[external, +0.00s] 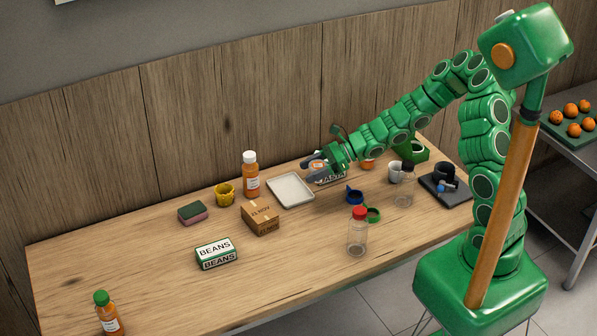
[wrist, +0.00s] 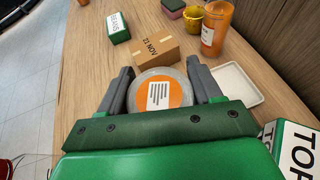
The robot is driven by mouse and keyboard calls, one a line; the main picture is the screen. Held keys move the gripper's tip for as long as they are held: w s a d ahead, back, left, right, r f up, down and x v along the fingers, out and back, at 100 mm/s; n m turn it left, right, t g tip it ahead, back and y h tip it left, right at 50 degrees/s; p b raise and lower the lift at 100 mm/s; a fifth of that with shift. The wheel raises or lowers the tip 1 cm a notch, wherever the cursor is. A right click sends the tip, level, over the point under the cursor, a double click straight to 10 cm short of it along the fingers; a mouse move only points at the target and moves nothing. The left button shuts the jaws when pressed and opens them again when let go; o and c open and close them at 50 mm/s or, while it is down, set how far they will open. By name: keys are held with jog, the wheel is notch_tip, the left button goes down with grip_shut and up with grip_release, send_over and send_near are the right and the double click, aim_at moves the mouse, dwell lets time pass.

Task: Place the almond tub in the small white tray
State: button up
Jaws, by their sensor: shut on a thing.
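The almond tub (wrist: 160,94), a round tub with an orange top and a white printed label, sits between the fingers of my gripper (wrist: 163,88) in the wrist view. My gripper (external: 316,170) is shut on it. In the external view a bit of the tub's orange and white top (external: 317,164) shows at the fingers. The small white tray (external: 290,190) lies empty on the table, just left of my gripper. In the wrist view the tray (wrist: 238,86) is to the right of the tub, apart from it.
A brown carton (external: 260,217) and an orange bottle (external: 251,176) stand near the tray. A lettered box (wrist: 291,150) is close by my gripper. A yellow cup (external: 225,193), sponge (external: 192,212) and beans box (external: 216,254) are farther left. The front left table is mostly clear.

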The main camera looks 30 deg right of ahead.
jog(key=w+a+f, duration=0.1)
jog(key=w+f, duration=0.1)
jog(key=w+a+f, duration=0.1)
jog(key=w+f, duration=0.1)
jog(key=w+a+f, duration=0.1)
jog(key=w+f, duration=0.1)
jog(key=w, duration=0.1)
jog(key=shift+w+a+f, duration=0.1)
jog(key=shift+a+f, duration=0.15)
jog(key=shift+f, duration=0.05)
jog(key=shift+w+a+f, duration=0.3)
jog(key=shift+w+f, duration=0.15)
jog(key=shift+f, duration=1.6)
jog(key=shift+f, duration=0.2)
jog(key=o, duration=1.1)
jog(key=shift+r, duration=0.1)
